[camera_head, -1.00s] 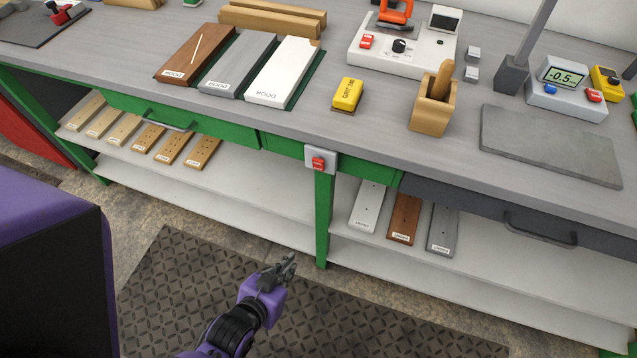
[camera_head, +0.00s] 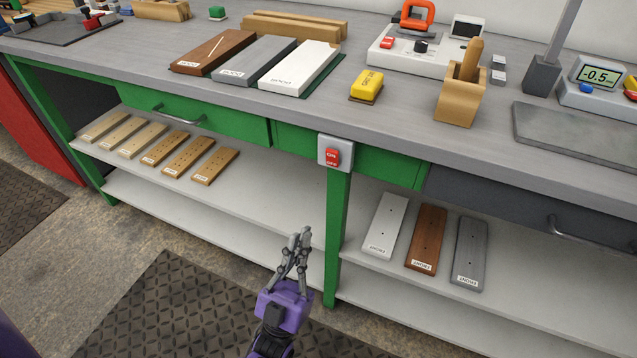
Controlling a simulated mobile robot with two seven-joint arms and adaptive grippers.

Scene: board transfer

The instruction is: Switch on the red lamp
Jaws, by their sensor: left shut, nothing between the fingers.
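A red rocker switch (camera_head: 332,157) marked ON and OFF sits on a pale box (camera_head: 324,145) on the front of the bench, at the top of a green leg. Whether it is pressed on or off I cannot tell. My left gripper (camera_head: 299,237) is shut and empty, with its fingers pointing up. In the picture it is below and slightly left of the switch, apart from it. I cannot make out a red lamp in this view. My right gripper is not in view.
The green bench leg (camera_head: 337,235) stands just right of my gripper. The lower shelf (camera_head: 250,190) carries several labelled boards. A grey drawer handle (camera_head: 575,232) sticks out at the right. The bench top (camera_head: 410,110) holds boards, a yellow block (camera_head: 367,85) and a wooden holder (camera_head: 459,103).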

